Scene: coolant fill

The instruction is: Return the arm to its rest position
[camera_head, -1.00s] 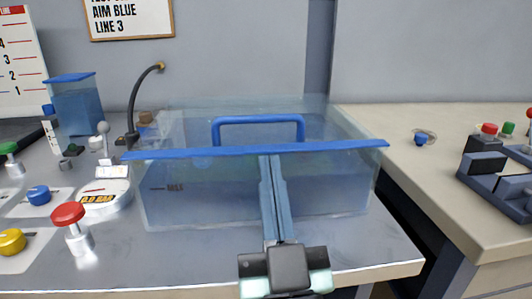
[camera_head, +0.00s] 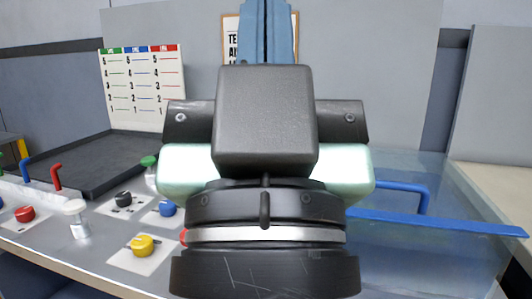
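My gripper (camera_head: 266,25) is close to the camera, raised in the middle of the view and pointing away. Its two blue fingers lie side by side with only a thin dark line between them, so it looks shut, with nothing seen in it. The top of the fingers is cut off by the frame edge. Its dark body hides the middle of the bench. A clear tank with a blue rim (camera_head: 440,222) and a blue handle (camera_head: 424,195) stands at the right, apart from the fingers and partly hidden by my wrist.
Yellow (camera_head: 143,245), blue (camera_head: 167,208) and red (camera_head: 25,213) knobs sit on the bench at the left. A dark tray (camera_head: 95,150) lies behind them. A chart board (camera_head: 145,85) stands at the back, and a framed sign (camera_head: 231,40) hangs partly hidden.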

